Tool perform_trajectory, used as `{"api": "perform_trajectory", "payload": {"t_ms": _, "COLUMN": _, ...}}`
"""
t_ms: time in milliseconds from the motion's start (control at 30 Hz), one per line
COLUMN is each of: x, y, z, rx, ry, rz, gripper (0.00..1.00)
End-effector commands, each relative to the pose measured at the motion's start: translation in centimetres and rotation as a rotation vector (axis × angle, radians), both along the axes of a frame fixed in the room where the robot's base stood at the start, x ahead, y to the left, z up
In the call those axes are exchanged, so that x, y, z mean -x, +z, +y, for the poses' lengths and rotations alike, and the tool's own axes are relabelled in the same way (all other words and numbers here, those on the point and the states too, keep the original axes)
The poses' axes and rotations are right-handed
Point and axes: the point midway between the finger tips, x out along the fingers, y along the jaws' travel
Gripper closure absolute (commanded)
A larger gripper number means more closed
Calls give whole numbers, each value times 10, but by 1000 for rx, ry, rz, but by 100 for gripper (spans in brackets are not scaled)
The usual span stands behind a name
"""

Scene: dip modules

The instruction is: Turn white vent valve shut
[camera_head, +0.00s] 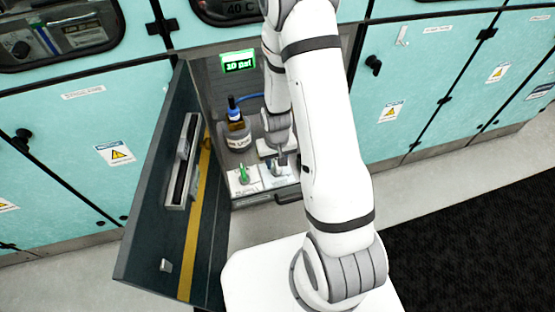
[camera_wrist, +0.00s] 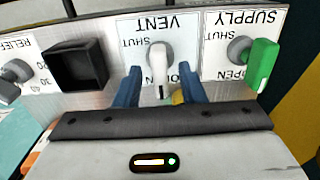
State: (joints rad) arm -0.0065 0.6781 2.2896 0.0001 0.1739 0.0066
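The white vent valve handle (camera_wrist: 158,66) is on the panel under the upside-down VENT label in the wrist view. It points down in the picture, toward a label by the right finger that is partly hidden; SHUT is to its upper left. My gripper (camera_wrist: 160,80) is open, with one blue finger on each side of the handle. A gap shows on both sides, and I see no clear contact. In the head view my gripper (camera_head: 281,160) is over the panel inside the open cabinet, and the handle is hard to make out there.
A green supply valve (camera_wrist: 262,65) is to the right of the vent valve, and a grey relief knob (camera_wrist: 14,72) is far left beside a black square socket (camera_wrist: 78,66). A bottle (camera_head: 236,130), a lit green display (camera_head: 238,62) and an open dark door (camera_head: 155,190) flank the arm.

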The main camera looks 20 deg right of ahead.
Motion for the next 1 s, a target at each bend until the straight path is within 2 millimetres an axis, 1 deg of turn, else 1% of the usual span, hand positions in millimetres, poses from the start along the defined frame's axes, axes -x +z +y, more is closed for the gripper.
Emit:
{"api": "perform_trajectory", "payload": {"t_ms": 133, "x": 0, "y": 0, "z": 0, "rx": 0, "ry": 0, "rz": 0, "gripper": 64}}
{"api": "perform_trajectory", "payload": {"t_ms": 167, "x": 0, "y": 0, "z": 0, "rx": 0, "ry": 0, "rz": 0, "gripper": 65}}
{"api": "perform_trajectory", "payload": {"t_ms": 500, "x": 0, "y": 0, "z": 0, "rx": 0, "ry": 0, "rz": 0, "gripper": 93}}
{"api": "perform_trajectory", "payload": {"t_ms": 600, "x": 0, "y": 0, "z": 0, "rx": 0, "ry": 0, "rz": 0, "gripper": 100}}
{"api": "perform_trajectory", "payload": {"t_ms": 667, "x": 0, "y": 0, "z": 0, "rx": 0, "ry": 0, "rz": 0, "gripper": 100}}
{"api": "perform_trajectory", "payload": {"t_ms": 700, "x": 0, "y": 0, "z": -5, "rx": 0, "ry": -4, "rz": 0, "gripper": 100}}
{"api": "perform_trajectory", "payload": {"t_ms": 800, "x": 0, "y": 0, "z": -2, "rx": 0, "ry": -3, "rz": 0, "gripper": 100}}
{"api": "perform_trajectory", "payload": {"t_ms": 1000, "x": 0, "y": -1, "z": 0, "rx": 0, "ry": -42, "rz": -1, "gripper": 100}}
